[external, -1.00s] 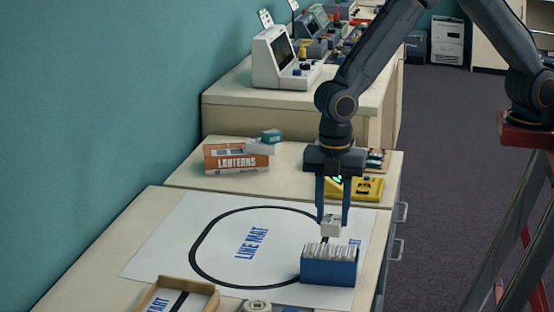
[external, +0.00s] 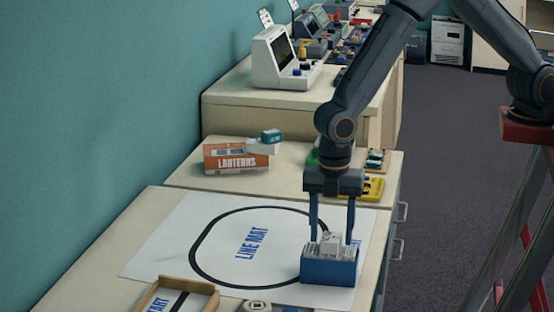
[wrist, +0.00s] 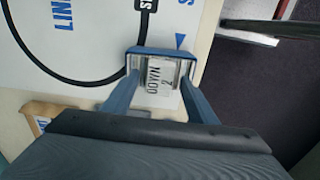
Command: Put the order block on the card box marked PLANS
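The order block (external: 331,241) is a small pale grey block. In the wrist view its top (wrist: 159,80) reads "DOWN 2". It rests on the white cards in a blue card box (external: 328,272) at the right front of the line mat. No PLANS label is readable on this box; its blue rim shows in the wrist view (wrist: 160,51). My gripper (external: 331,240) is open around the block, one finger on each side with gaps to it. The wrist view shows the fingertips (wrist: 159,78) apart from the block.
The line mat (external: 180,245) lies under the box. A wooden tray (external: 208,302) is at the front. An orange LANTERNS box (external: 225,160) with small boxes on it stands on the bench behind. A yellow device (external: 372,190) sits behind my gripper. The mat's middle is clear.

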